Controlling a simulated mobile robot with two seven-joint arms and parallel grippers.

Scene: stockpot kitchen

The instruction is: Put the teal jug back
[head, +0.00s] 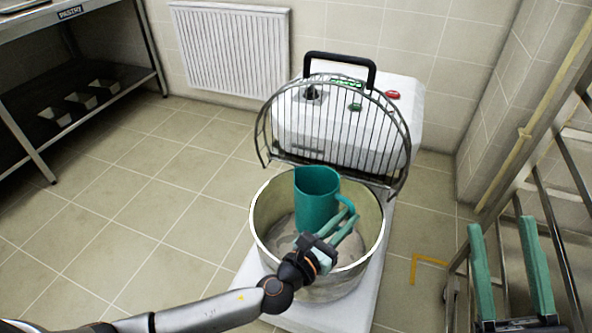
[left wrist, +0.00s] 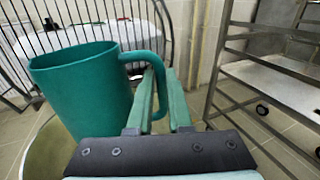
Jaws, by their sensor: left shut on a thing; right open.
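The teal jug (head: 317,197) is upright over the mouth of the large metal mixer bowl (head: 258,225), its lower part inside the rim in the head view. My left gripper (head: 343,222) is shut on the jug's handle, on the right side of the jug. In the left wrist view the jug (left wrist: 85,92) stands left of my left gripper (left wrist: 158,85), with the handle between the fingers. Whether the jug touches the bowl's floor, I cannot tell. My right gripper (head: 508,262) is open and empty at the lower right of the head view.
The mixer's wire guard (head: 335,125) is raised behind the bowl, close to the jug. A metal rack (head: 540,190) stands at the right, near my right gripper. A steel table (head: 75,25) marked PASTRY is at the far left. The tiled floor between is clear.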

